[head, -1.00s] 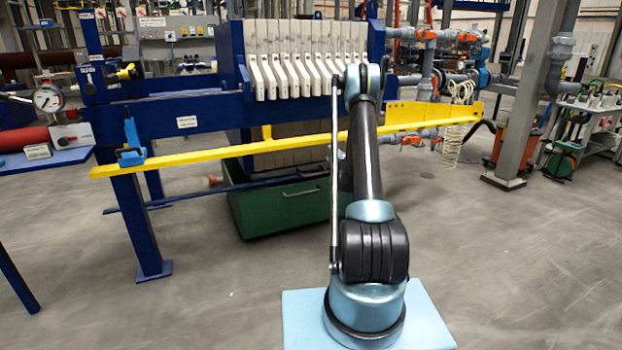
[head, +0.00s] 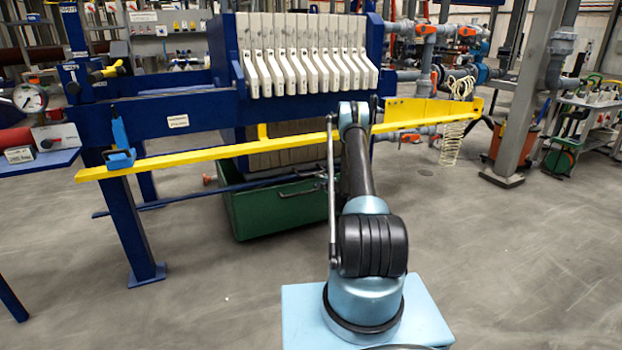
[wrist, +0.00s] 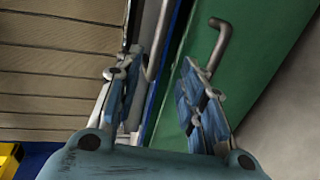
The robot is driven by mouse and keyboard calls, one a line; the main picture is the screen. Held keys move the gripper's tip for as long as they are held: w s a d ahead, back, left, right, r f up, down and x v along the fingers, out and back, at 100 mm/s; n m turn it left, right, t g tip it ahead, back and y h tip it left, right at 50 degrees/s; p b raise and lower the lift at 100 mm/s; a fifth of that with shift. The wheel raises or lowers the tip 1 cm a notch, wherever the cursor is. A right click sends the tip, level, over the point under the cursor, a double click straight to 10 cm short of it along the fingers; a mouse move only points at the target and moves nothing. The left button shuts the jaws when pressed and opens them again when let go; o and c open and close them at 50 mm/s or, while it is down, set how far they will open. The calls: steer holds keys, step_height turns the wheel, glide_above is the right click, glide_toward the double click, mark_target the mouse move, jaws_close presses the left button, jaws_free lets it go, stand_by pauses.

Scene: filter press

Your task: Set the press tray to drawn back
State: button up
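The press tray (head: 270,212) is a green box on the floor under the white filter plates. It sits beneath the press, with a metal bar handle (head: 298,192) on its near face. In the wrist view, the tray's green face (wrist: 255,50) fills the upper right. A bent metal handle (wrist: 216,48) stands out from it, beside the right finger. My gripper (wrist: 158,85) is open, with its fingers apart and nothing clearly held between them. A second grey rod lies near the left finger; I cannot tell if it touches.
A long yellow bar (head: 230,155) runs across the front of the press above the tray. A blue frame leg (head: 135,230) stands to the left. White plates (head: 305,55) hang above.

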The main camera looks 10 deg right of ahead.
mark_target(311, 174)
steer(key=x, duration=1.2)
steer(key=shift+w+a, duration=0.25)
jaws_close()
